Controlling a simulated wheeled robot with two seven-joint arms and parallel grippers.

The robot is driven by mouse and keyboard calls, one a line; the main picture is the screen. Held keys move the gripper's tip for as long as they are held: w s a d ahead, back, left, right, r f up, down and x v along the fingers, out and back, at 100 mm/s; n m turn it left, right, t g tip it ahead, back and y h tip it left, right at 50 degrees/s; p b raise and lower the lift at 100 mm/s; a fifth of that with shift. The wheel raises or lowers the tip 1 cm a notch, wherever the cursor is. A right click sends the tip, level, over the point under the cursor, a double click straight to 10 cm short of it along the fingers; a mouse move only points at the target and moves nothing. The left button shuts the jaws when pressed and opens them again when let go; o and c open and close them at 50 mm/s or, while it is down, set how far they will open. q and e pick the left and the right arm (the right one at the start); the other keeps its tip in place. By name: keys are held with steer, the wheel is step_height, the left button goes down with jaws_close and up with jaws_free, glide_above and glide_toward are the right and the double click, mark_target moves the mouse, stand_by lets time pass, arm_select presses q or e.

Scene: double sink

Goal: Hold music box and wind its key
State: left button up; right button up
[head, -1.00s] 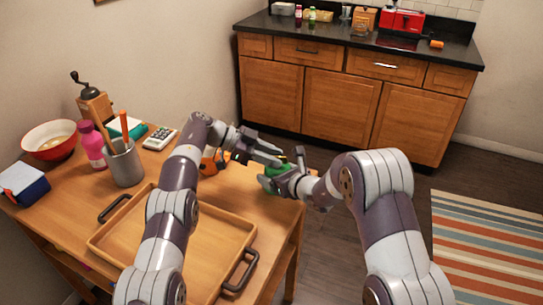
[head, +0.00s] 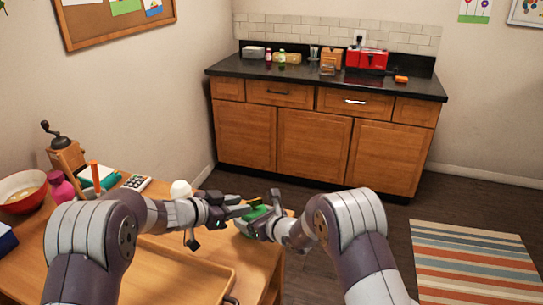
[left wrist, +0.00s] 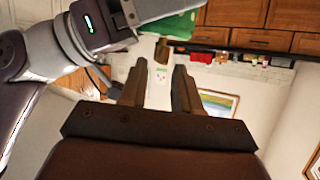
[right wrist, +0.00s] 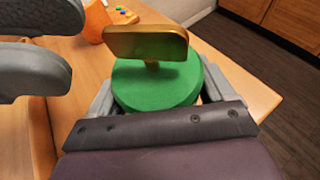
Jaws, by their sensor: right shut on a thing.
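The music box is a round green box (right wrist: 158,85) with a broad gold key (right wrist: 147,43) standing up from its top. My right gripper (head: 262,222) is shut on the sides of the green box (head: 255,213) near the table's right edge. My left gripper (head: 240,207) is close beside the box on its left. In the left wrist view its two fingers (left wrist: 158,88) are apart, with the gold key (left wrist: 162,51) just beyond their tips and the green box (left wrist: 172,25) behind. I see nothing between these fingers. The head view mostly hides the key.
An orange object (right wrist: 97,22) lies beyond the box. The floor right of the table is clear.

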arm_select(q)
steer(key=v, duration=0.8)
steer(key=w+d+r+n+t+h, duration=0.2)
steer(key=w+d+r+n+t, duration=0.15)
steer(key=r+n, duration=0.45)
steer(key=s+d+r+n+t+h, duration=0.1)
steer(key=d+r+n, duration=0.4)
steer(key=d, duration=0.6)
steer(key=shift+h, duration=0.8)
steer(key=shift+s, duration=0.1)
